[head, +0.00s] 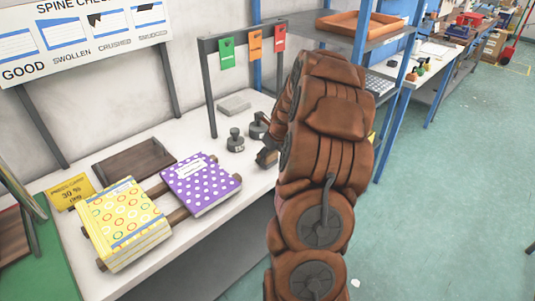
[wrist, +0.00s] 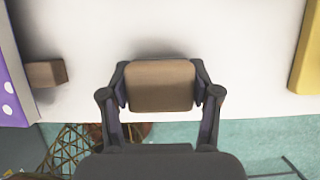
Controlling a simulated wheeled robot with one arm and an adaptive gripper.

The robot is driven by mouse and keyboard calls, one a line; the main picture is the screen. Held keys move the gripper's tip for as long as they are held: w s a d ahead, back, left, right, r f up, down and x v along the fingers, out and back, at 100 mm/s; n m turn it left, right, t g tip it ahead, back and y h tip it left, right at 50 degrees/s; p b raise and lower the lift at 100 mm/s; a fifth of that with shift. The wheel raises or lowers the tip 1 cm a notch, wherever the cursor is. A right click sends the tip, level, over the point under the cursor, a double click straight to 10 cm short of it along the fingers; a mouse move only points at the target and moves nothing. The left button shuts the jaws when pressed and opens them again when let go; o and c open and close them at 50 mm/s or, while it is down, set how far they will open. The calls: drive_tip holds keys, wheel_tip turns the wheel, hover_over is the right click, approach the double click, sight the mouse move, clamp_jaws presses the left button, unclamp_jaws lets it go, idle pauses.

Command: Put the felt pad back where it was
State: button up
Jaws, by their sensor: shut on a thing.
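My gripper (wrist: 160,90) is shut on a brown, block-like pad with rounded corners, which I take as the felt pad (wrist: 160,85). One finger lies against each side of it. In the head view the pad (head: 267,158) shows near the front edge of the white table, just left of my arm, which hides most of the gripper. I cannot tell whether the pad touches the table.
Two dark weights (head: 235,141) stand behind the pad, near a grey slab (head: 234,104). A purple dotted book (head: 203,184) and yellow books (head: 124,225) lie on wooden rails at left. A brown tray (head: 134,161) lies behind them. A rack holds coloured tags (head: 254,42).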

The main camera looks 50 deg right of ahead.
drive_tip(key=o, duration=1.2)
drive_tip(key=shift+f, duration=0.1)
drive_tip(key=b+v, duration=0.2)
drive_tip(key=v, duration=1)
